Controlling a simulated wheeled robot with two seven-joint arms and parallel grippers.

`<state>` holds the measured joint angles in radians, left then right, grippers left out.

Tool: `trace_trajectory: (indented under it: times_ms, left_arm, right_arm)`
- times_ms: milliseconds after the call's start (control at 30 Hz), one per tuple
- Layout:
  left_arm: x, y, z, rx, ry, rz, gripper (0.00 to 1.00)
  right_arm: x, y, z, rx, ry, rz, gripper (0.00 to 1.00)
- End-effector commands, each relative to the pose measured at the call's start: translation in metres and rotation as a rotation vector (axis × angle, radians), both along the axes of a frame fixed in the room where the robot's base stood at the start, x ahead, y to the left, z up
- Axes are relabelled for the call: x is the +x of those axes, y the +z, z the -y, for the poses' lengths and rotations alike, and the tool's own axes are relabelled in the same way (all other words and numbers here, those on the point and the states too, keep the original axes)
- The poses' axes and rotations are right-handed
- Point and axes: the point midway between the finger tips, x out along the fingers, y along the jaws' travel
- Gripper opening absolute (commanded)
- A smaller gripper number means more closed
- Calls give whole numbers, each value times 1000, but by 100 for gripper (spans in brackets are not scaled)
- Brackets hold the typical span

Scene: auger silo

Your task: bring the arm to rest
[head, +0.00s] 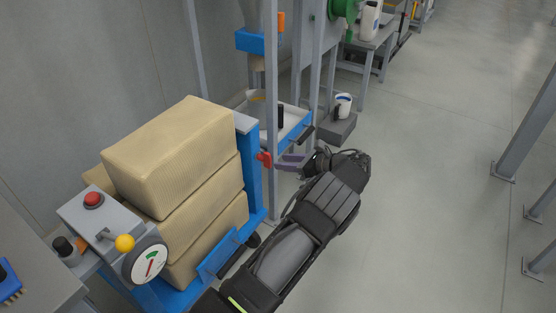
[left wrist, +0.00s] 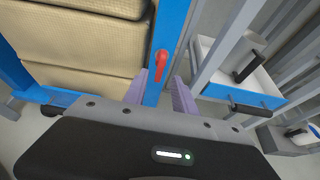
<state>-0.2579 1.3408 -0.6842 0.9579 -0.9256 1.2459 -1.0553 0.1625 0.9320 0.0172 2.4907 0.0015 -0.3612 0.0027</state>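My left arm reaches up from the bottom of the head view. Its gripper (head: 289,162) has purple-grey fingers pointing left, toward a red handle (head: 264,158) on a blue post (head: 252,175). In the left wrist view the two fingers of the left gripper (left wrist: 159,92) stand apart with nothing held. The red handle (left wrist: 161,66) and blue post (left wrist: 170,45) show in the gap beyond them. A small space shows between fingertips and handle in the head view. My right gripper is in neither view.
Stacked tan sacks (head: 170,150) stand left of the arm. A control box with a red button (head: 93,199), a yellow-knobbed lever (head: 124,242) and a dial (head: 147,262) is in front. A tray (head: 293,122) and grey posts stand behind the gripper.

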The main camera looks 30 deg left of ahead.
Motion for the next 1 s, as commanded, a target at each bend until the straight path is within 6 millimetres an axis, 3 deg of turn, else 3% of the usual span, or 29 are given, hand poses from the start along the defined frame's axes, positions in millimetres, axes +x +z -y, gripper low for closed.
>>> trace_trajectory:
  times_ms: [600, 700, 767, 867, 1000]
  left_arm:
    - [0, 0, 1, 0, 4, 12, 33]
    - [10, -7, 4, -29, -7, 88, 33]
    - [18, -21, 9, -84, -17, 157, 33]
    - [15, -69, 22, -220, -4, 248, 33]
    - [-17, -154, 62, -489, 103, 371, 33]
  right_arm:
    - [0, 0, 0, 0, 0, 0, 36]
    - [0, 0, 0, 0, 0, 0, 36]
    - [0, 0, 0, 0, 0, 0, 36]
    - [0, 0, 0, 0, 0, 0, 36]
    - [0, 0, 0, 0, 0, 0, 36]
